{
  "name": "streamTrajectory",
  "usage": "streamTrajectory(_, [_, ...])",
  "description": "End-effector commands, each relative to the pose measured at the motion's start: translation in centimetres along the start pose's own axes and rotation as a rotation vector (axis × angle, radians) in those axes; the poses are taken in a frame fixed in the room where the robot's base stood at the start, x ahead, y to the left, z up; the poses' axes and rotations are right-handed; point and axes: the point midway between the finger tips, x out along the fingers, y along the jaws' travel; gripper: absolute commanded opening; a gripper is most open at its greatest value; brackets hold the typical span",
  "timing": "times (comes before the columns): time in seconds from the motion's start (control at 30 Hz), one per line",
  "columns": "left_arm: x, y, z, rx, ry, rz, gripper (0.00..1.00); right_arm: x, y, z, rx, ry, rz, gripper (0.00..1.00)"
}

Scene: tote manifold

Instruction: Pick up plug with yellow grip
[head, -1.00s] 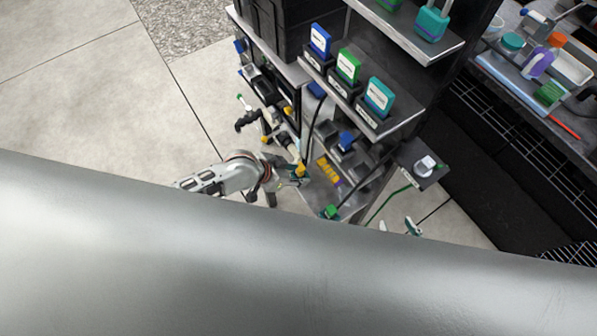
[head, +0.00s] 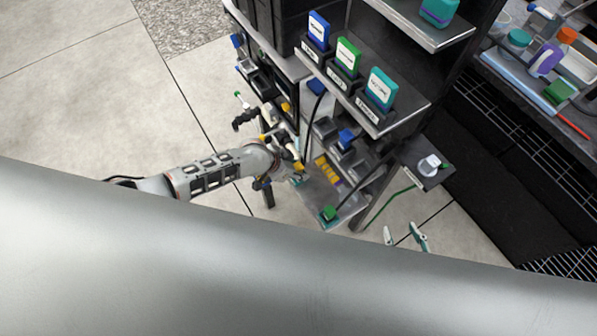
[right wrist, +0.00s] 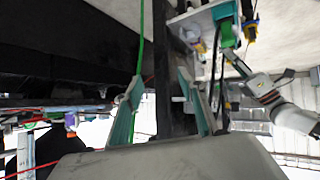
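A small yellow part (head: 299,166) shows beside the lower shelf, close to my left gripper (head: 290,175); I cannot tell whether it is the plug with yellow grip or whether they touch. The left fingers are too small and hidden to read. In the right wrist view, a yellow piece (right wrist: 250,31) shows at the upper right, above my left arm. My right gripper (head: 403,236) is open and empty, below and right of the shelf unit. Its two teal-lined fingers stand apart in the right wrist view (right wrist: 163,110).
A lower shelf holds a yellow block row (head: 326,170) and a green plug (head: 329,213). Blue, green and teal (head: 381,88) labelled blocks stand above. A side plate (head: 426,165) carries a white round part and a green cable (head: 384,205). A cluttered bench (head: 510,75) stands at right.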

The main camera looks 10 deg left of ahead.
Motion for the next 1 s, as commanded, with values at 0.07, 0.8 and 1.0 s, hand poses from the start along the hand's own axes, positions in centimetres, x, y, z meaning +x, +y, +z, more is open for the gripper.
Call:
streamTrajectory(0.07, [0.1, 0.0, -0.1, 0.0, 0.001, 0.0, 0.38, 0.1, 0.3, -0.4, -0.003, 0.007, 0.005, 0.4])
streamTrajectory(0.8, [-0.3, -0.1, -0.4, 0.0, 0.003, -0.001, 0.0, -0.2, -0.3, 0.1, -0.001, -0.004, -0.006, 0.4])
streamTrajectory(1.0, [-2.1, -0.2, -1.7, 0.001, 0.006, -0.003, 0.0, -0.7, -0.1, -0.9, 0.005, 0.006, -0.005, 0.4])
